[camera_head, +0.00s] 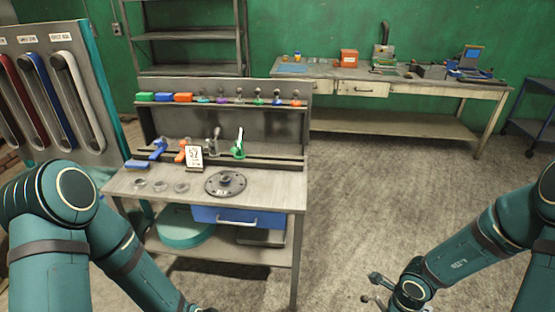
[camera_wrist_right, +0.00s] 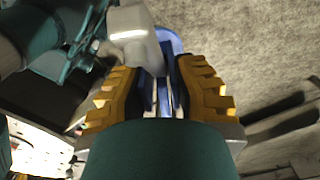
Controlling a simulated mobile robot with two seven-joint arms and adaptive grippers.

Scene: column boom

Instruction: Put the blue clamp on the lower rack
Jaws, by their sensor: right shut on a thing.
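My right gripper (camera_wrist_right: 160,92) is shut on a blue and grey thing (camera_wrist_right: 172,42), which looks like the blue clamp. Its blue part shows beyond a pale grey block, and much of it is hidden by the fingers. In the head view my right arm hangs low at the right, well away from the bench. The lower rack (camera_head: 275,160) runs along the back of the bench top. On it stand a blue tool (camera_head: 157,149), an orange one (camera_head: 181,151), a grey one (camera_head: 214,146) and a green one (camera_head: 239,147). My left gripper is out of view.
The upper rack (camera_head: 225,104) holds coloured blocks and several small tools. A white card (camera_head: 194,157) stands before the lower rack. A dark round flange (camera_head: 225,184), several rings and a blue brush (camera_head: 137,165) lie on the bench top (camera_head: 270,192). Open floor (camera_head: 370,200) separates bench and right arm.

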